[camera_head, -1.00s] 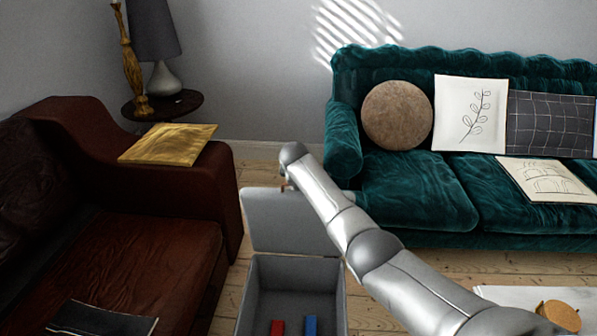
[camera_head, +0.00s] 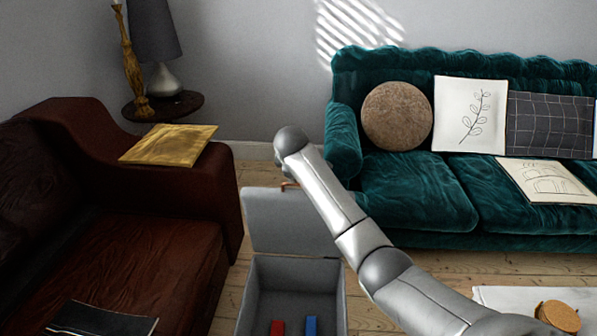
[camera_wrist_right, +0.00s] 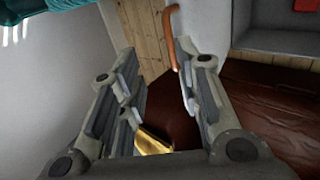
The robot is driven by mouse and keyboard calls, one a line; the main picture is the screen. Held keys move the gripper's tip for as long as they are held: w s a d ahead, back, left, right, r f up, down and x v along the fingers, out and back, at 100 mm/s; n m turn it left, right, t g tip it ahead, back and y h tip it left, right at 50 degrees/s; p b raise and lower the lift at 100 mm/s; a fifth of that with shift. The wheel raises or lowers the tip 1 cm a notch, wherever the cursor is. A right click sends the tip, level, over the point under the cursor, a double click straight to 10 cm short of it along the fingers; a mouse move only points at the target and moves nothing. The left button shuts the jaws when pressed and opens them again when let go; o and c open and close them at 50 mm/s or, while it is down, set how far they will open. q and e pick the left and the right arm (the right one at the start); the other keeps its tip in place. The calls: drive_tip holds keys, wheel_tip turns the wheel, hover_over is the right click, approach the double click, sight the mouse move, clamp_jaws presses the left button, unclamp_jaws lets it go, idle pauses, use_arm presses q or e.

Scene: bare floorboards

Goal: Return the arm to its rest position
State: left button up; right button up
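My right arm reaches in from the lower right of the head view, over the floor beside an open grey box. Its gripper is hidden there behind the arm's end. In the right wrist view my right gripper (camera_wrist_right: 160,105) is open, with its fingers apart and nothing between them. A copper-coloured curved piece (camera_wrist_right: 172,38) shows just beyond the fingers, by the box, and it also shows at the top of the box lid in the head view (camera_head: 289,185). My left gripper is not in view.
The grey box (camera_head: 254,290) stands open, its lid (camera_head: 288,222) raised, with a red block (camera_head: 277,327) and a blue block (camera_head: 311,326) inside. A brown leather sofa (camera_head: 150,250) is at left, a green sofa (camera_head: 420,195) at right. A white table (camera_head: 500,297) stands lower right.

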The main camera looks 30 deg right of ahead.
idle(0.3)
